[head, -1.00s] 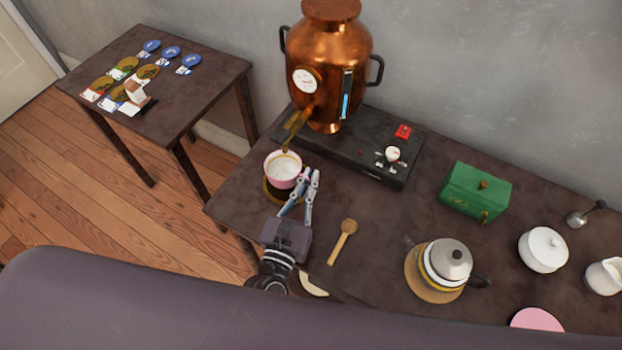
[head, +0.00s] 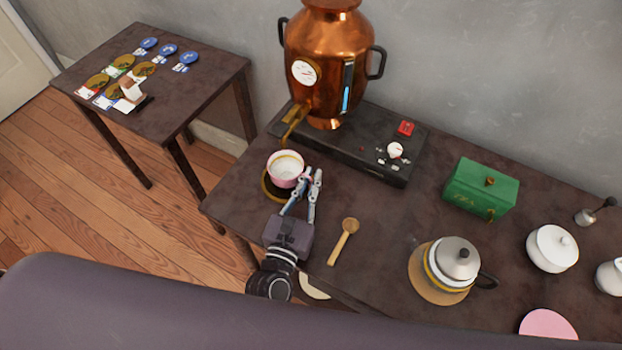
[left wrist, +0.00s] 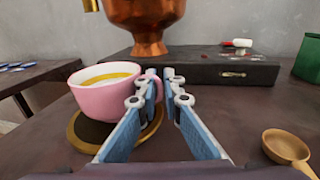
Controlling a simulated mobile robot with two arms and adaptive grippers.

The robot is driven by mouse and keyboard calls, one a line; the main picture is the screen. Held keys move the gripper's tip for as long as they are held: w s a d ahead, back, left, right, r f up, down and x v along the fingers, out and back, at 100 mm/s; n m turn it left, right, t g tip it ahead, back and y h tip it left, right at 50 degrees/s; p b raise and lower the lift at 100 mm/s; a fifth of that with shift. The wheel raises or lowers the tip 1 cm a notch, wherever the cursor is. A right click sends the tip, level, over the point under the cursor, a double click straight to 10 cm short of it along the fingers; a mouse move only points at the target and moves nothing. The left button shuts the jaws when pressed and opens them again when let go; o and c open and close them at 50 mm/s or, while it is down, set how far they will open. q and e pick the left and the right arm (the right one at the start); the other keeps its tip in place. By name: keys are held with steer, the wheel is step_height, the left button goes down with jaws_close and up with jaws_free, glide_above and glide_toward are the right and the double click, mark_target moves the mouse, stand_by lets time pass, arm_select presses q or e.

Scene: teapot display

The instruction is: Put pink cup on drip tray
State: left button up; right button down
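The pink cup (head: 285,170) is above the far right part of the round dark, gold-rimmed drip tray (head: 270,193), in front of the copper urn's spout. In the left wrist view the pink cup (left wrist: 100,98) overlaps the drip tray (left wrist: 88,146); I cannot tell whether its base touches. A yellowish ring shows inside its rim. My left gripper (head: 311,176) is at the cup's right side. In the wrist view its fingertips (left wrist: 160,78) are close together at the handle side and look shut on it; the handle is mostly hidden. My right gripper is out of view.
The copper urn (head: 328,60) stands on a black base (head: 345,150) behind the cup. A wooden spoon (head: 343,241) lies right of my left gripper. A teapot (head: 450,268) and a green box (head: 480,189) stand farther right. The table's edge is close on the left.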

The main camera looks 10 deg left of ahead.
arm_select(q)
steer(key=shift+o, duration=1.3)
steer(key=shift+s, duration=0.2)
steer(key=s, duration=0.3)
steer(key=s+a+b, duration=0.1)
steer(key=s, duration=0.6)
steer(key=shift+s+a+b, duration=0.25)
steer(key=shift+a+b, duration=0.1)
steer(key=shift+b, duration=0.05)
steer(key=shift+s+r, duration=0.15)
steer(key=shift+s, duration=0.35)
